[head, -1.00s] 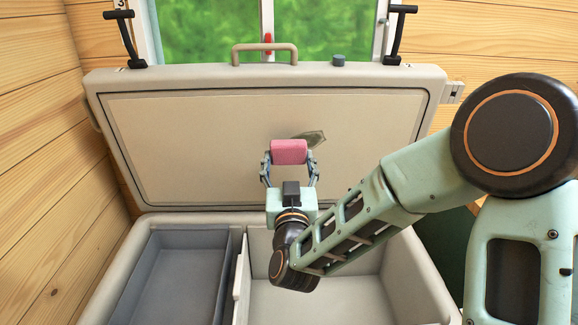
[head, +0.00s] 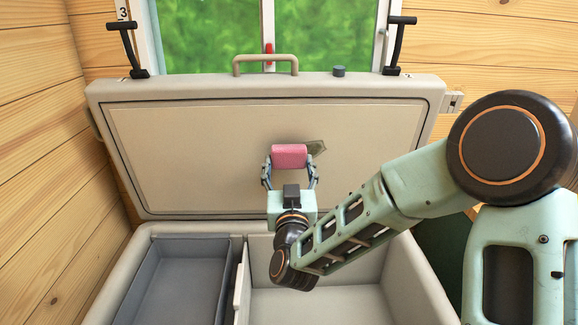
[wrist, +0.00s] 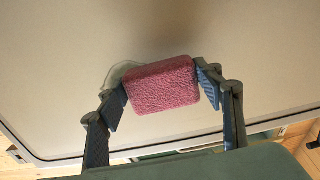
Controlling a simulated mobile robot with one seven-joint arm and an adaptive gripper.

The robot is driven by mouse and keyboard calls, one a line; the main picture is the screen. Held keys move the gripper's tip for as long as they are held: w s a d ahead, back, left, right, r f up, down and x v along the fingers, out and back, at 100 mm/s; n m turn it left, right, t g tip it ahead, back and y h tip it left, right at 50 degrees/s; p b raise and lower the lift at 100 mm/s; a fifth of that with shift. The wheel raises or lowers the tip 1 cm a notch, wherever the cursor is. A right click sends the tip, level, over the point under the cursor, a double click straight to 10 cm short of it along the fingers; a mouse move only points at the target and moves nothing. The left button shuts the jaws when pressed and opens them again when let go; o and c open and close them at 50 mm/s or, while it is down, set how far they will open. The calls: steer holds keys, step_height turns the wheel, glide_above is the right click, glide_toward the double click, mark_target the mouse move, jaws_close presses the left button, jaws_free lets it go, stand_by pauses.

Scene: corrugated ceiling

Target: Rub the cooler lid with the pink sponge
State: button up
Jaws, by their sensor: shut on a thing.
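The pink sponge (head: 289,156) is held between the fingers of my gripper (head: 290,172), in front of the raised cooler lid (head: 180,150). The lid stands open and upright, its beige inner panel facing me. In the wrist view the sponge (wrist: 162,86) sits between the two fingertips of my gripper (wrist: 162,90), with the lid panel (wrist: 60,70) behind it. A grey-green smudge (head: 317,147) on the panel shows at the sponge's upper right in the head view, partly hidden by the sponge. I cannot tell whether the sponge touches the panel.
The open cooler body below has a grey tray (head: 178,285) at left and a pale empty compartment (head: 330,300) at right. Wooden walls (head: 40,150) stand at the sides.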

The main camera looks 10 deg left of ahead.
mark_target(303, 165)
steer(key=shift+x, duration=0.95)
steer(key=shift+d, duration=0.1)
steer(key=shift+w+d+b, duration=0.2)
steer(key=shift+d+b, duration=0.2)
steer(key=shift+d, duration=0.35)
steer(key=shift+w+d+b, duration=0.2)
steer(key=shift+d+b, duration=0.15)
steer(key=shift+d, duration=0.4)
steer(key=shift+w+d+r+b, duration=0.1)
steer(key=shift+w+d+b, duration=0.2)
steer(key=shift+d, duration=0.55)
steer(key=shift+w+d+b, duration=0.25)
steer(key=shift+d, duration=0.65)
steer(key=shift+w+d+b, duration=0.15)
steer(key=shift+d+b, duration=0.2)
steer(key=shift+d, duration=0.4)
steer(key=shift+w+d+b, duration=0.2)
steer(key=shift+d+b, duration=0.1)
steer(key=shift+d, duration=0.5)
steer(key=shift+a+b, duration=0.1)
steer(key=shift+b, duration=0.35)
